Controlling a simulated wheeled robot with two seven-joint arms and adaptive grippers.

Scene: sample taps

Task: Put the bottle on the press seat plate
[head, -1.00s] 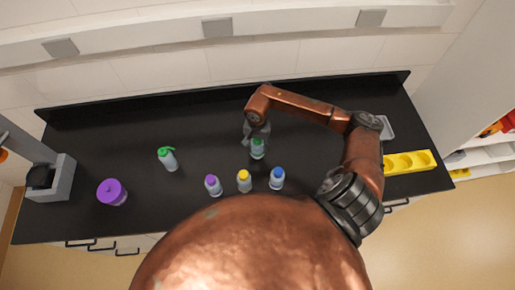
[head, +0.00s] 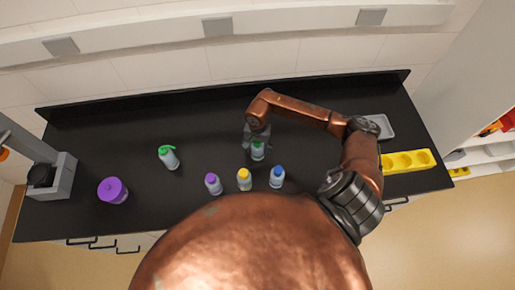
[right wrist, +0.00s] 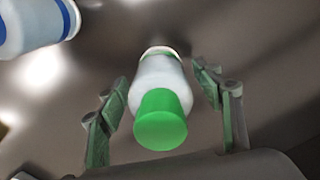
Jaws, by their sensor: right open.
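A bottle with a green cap (head: 257,153) stands upright on the black counter near its middle. My right gripper (head: 257,143) is at this bottle, with its jaws open. In the right wrist view the green-capped bottle (right wrist: 158,95) lies between the two spread fingers (right wrist: 163,112), with a gap visible on both sides. Bottles with purple (head: 213,184), yellow (head: 244,180) and blue (head: 277,178) caps stand in front. A grey press-like device (head: 66,176) with a black part is at the far left; I cannot clearly make out its seat plate. My left gripper is not in view.
A yellow holder with round recesses (head: 407,161) and a grey tray (head: 381,127) are at the right. The back strip is clear.

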